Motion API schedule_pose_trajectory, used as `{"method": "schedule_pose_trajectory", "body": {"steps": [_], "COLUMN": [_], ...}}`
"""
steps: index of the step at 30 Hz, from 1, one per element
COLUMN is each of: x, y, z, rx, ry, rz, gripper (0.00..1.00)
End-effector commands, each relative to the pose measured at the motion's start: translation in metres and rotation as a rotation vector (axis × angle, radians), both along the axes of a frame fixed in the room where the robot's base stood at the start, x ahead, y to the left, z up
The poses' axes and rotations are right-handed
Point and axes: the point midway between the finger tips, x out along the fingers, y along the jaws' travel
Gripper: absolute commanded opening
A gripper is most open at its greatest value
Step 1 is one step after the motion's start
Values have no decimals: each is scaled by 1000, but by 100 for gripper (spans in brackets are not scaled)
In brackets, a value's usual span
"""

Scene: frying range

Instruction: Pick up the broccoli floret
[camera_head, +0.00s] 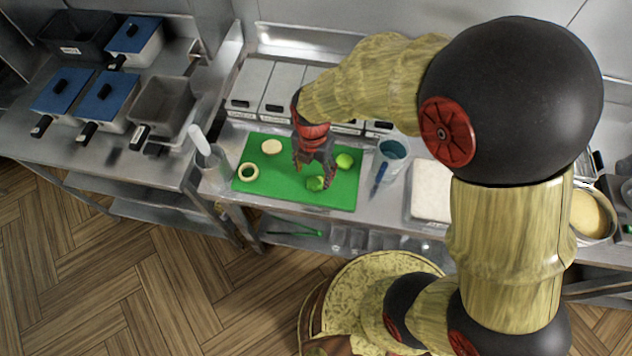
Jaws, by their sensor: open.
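A green cutting board (270,188) lies on the steel counter. A small, uneven green piece, which looks like the broccoli floret (316,184), sits near its front edge, right of the middle. My gripper (313,172) is over the board, pointing down, with its fingers spread apart. The floret shows between and just in front of the fingers; I cannot tell whether they touch it. A rounder, brighter green piece (344,161) lies to the right of the gripper.
A clear container (214,168) stands left of the board. Lidded bins (249,83) line the back.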

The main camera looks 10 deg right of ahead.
Motion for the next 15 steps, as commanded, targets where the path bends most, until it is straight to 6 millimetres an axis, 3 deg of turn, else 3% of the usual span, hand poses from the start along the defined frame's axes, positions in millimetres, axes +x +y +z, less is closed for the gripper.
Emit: {"method": "schedule_pose_trajectory", "body": {"steps": [15], "x": [4], "y": [-8], "z": [-57], "rx": [0], "ry": [0], "rz": [-4], "gripper": [59]}}
